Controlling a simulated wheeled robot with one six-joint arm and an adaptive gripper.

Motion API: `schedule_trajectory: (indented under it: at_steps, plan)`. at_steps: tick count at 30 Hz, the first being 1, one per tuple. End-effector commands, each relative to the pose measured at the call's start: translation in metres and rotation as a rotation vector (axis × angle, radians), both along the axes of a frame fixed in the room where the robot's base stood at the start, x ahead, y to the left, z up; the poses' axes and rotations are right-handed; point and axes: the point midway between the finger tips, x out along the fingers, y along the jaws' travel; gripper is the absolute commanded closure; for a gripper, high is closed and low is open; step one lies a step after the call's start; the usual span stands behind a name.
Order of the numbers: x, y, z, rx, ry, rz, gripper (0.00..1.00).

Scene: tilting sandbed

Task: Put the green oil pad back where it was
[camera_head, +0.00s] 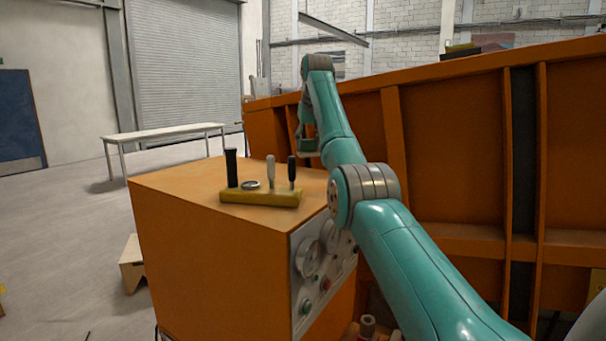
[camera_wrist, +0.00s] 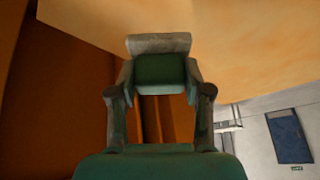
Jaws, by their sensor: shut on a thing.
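My gripper (camera_head: 306,141) hangs down from my bent arm beside the tall orange sandbed wall, by the far right edge of the orange cabinet's top. In the wrist view, its two fingers (camera_wrist: 160,92) stand at either side of a dark green block, which I take to be the green oil pad (camera_wrist: 160,74). The fingers are shut on it. A worn grey-brown band lies across its far edge. In the head view the pad is too small and hidden to make out against my gripper.
The orange cabinet (camera_head: 215,250) has a yellow lever base (camera_head: 260,197) with upright handles on its top, and gauges on its side. The sandbed wall (camera_head: 450,140) rises close on the right. The cabinet's top is bare around the levers. A white table (camera_head: 165,134) stands farther back.

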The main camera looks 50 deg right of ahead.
Motion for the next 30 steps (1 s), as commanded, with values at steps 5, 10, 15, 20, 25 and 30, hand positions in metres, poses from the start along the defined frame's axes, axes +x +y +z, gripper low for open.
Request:
schedule_trajectory:
  at_steps: [5, 10, 15, 20, 25, 30]
  plan:
    - [0.000, 0.000, -0.027, 0.000, 0.000, 0.000, 0.84]
    - [0.000, 0.000, -0.040, 0.000, 0.000, 0.000, 0.84]
    - [0.000, 0.000, -0.057, 0.001, 0.002, 0.000, 0.84]
    - [0.000, 0.000, -0.076, 0.000, 0.000, 0.000, 0.84]
    - [0.000, 0.000, -0.083, 0.000, 0.000, 0.000, 0.84]
    - [0.000, 0.000, -0.082, 0.000, 0.000, 0.000, 0.84]
